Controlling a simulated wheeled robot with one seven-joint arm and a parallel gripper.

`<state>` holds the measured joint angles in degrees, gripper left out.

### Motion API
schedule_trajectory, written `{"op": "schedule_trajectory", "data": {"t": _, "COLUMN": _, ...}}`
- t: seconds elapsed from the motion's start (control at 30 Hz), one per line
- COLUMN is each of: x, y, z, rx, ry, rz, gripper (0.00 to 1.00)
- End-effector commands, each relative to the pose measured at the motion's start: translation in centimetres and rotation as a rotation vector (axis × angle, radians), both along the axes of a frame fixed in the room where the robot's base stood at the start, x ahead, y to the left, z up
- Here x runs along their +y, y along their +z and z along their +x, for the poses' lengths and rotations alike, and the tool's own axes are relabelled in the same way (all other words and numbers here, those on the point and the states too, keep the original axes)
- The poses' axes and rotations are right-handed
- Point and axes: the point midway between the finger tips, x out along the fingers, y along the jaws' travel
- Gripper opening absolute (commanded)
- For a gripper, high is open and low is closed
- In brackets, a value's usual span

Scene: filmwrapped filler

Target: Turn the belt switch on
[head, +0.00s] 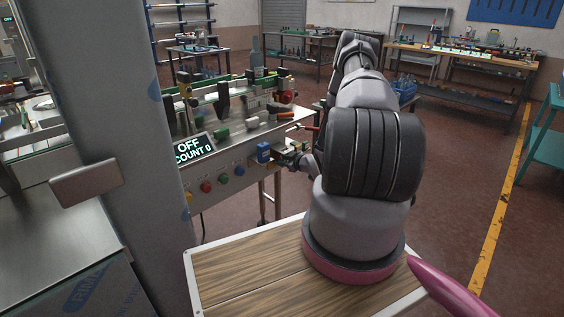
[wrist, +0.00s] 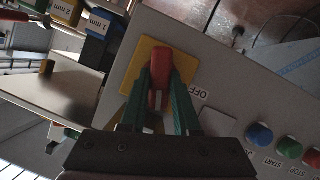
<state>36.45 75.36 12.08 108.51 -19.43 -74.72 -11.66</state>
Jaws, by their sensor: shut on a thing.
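The belt switch is a red handle (wrist: 161,60) on a yellow plate (wrist: 133,67) in the wrist view. The word OFF is printed beside the plate. My gripper (wrist: 161,82) has its two green fingers on either side of the red handle and is shut on it. In the head view my gripper (head: 287,159) is at the front panel of the machine (head: 232,168), where the switch is hidden. The machine's display (head: 193,148) reads OFF and COUNT 0.
A blue button (wrist: 259,134) is to the right. A grey pillar (head: 105,120) stands left of the machine. Open floor (head: 450,190) lies right.

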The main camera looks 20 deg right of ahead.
Motion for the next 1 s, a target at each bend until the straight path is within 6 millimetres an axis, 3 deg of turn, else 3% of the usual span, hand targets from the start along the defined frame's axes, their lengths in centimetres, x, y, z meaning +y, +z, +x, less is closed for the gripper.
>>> {"op": "schedule_trajectory", "data": {"t": 0.4, "x": -0.24, "y": -0.04, "z": 0.0, "rx": 0.093, "ry": -0.002, "rz": 0.255, "gripper": 0.0}}
{"op": "schedule_trajectory", "data": {"t": 1.0, "x": -0.19, "y": -0.03, "z": 0.02, "rx": 0.12, "ry": -0.001, "rz": 0.329, "gripper": 0.0}}
